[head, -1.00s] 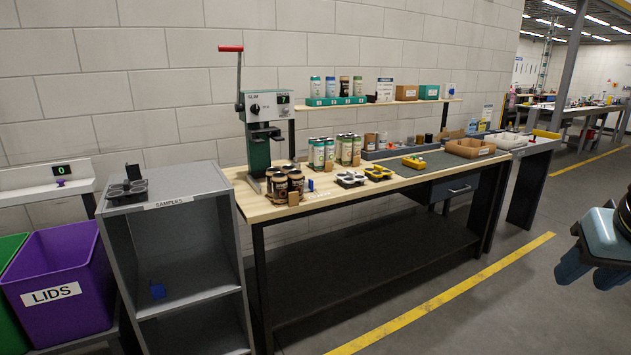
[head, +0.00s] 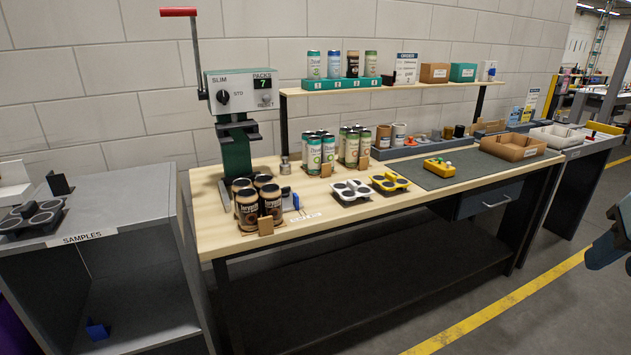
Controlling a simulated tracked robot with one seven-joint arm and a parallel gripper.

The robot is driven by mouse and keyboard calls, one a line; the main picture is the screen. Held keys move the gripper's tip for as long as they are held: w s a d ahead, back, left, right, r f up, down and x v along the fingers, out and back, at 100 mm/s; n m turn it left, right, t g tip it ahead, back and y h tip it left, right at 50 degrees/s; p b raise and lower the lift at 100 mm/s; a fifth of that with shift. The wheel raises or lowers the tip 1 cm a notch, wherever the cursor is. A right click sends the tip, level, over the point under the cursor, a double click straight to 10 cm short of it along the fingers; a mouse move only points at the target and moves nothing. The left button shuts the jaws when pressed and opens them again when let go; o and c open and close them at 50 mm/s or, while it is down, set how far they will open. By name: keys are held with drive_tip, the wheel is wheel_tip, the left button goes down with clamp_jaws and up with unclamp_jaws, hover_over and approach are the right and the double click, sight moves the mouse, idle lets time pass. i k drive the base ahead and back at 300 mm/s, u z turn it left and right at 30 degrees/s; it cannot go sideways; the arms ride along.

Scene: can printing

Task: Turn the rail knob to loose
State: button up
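I cannot make out a knob marked as a rail knob or a "loose" marking. The one clear knob is a black selector dial (head: 223,97) on the green and white press (head: 238,150). A blue part of my arm's end, my gripper (head: 608,246), shows at the right edge. It is cut off by the frame and far from the press, over the floor in the picture. Its fingertips do not show clearly, and I see nothing held.
The wooden bench (head: 225,212) carries dark cans (head: 247,211), a white carrier (head: 351,191), a yellow carrier (head: 389,182), and a yellow box with buttons (head: 438,167) on a dark mat. A grey samples cabinet (head: 125,255) stands at left. Floor at front right is clear.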

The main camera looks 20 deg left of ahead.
sight(285, 191)
drive_tip(key=z, duration=0.2)
drive_tip(key=i, duration=0.45)
drive_tip(key=u, duration=1.65)
drive_tip(key=k, duration=0.95)
drive_tip(key=u, duration=0.15)
drive_tip(key=i, duration=0.95)
drive_tip(key=z, duration=0.1)
